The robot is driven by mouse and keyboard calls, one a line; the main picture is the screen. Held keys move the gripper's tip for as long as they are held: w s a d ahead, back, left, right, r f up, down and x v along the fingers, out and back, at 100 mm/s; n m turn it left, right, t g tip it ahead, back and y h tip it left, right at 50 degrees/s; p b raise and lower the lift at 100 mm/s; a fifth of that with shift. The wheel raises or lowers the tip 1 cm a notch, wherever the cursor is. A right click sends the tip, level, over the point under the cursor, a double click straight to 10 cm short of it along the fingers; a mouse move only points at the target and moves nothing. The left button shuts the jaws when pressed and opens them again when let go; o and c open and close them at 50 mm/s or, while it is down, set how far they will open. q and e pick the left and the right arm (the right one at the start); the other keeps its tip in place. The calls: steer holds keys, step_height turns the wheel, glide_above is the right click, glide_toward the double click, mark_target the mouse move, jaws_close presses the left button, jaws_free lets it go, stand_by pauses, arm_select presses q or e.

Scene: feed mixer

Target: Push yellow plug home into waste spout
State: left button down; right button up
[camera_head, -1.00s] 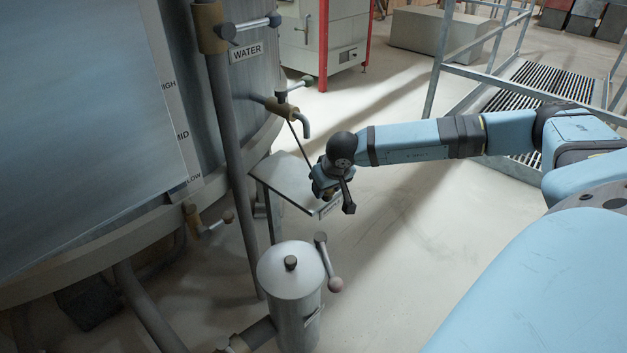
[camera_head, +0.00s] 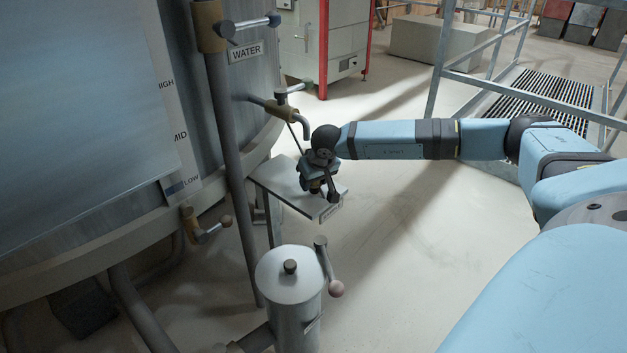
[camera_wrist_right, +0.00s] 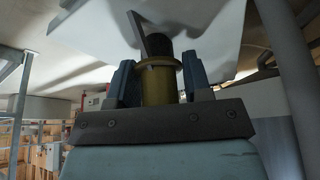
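The yellow plug (camera_wrist_right: 157,84) stands between the two blue fingers of my right gripper (camera_wrist_right: 158,72) in the right wrist view, with a flange and a dark part beyond it. The fingers appear closed against its sides. In the head view my right gripper (camera_head: 316,186) points down over a small shelf (camera_head: 287,193) beside the tank, with only a small brownish bit showing under it. A bent spout (camera_head: 303,122) with a lever valve comes off the tank just behind the gripper. I cannot read a waste label on any spout. My left gripper is not in view.
The large tank (camera_head: 85,130) fills the left, with a vertical pipe (camera_head: 233,170) and WATER label (camera_head: 246,52). A lidded metal cylinder (camera_head: 290,275) with a ball-ended lever (camera_head: 328,265) stands in front. Railings (camera_head: 470,75) stand behind my right arm.

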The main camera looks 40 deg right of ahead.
steer(key=o, duration=0.3)
